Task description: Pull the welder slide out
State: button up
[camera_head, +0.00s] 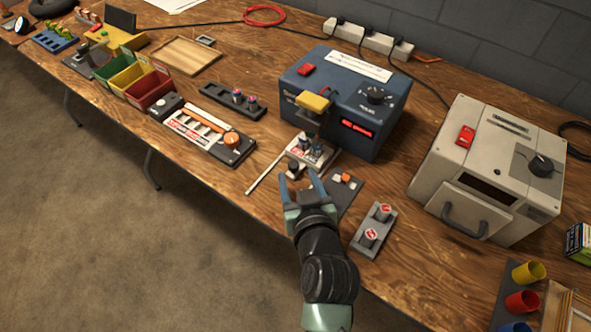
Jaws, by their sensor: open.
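The welder is a blue box (335,105) with a red switch, a black dial, a red lit display and a yellow-topped arm (313,104) at its front. The slide (326,162) is a light plate at the welder's front, below the yellow-topped part. It carries small dark and blue parts. A small dark knob (293,169) is at its near left end. My gripper (302,178) is open, its two blue fingers close to that knob, on either side of it in the picture. I cannot tell whether they touch it.
A dark pad with orange and white pieces (345,181) and a grey holder with two red-topped cylinders (373,232) lie to the right of my gripper. A thin white stick (264,173) lies left. A beige machine (491,168) stands at the right. The table's front edge is near.

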aim_at(294, 168)
jog(key=shift+x, duration=1.8)
grip_shut()
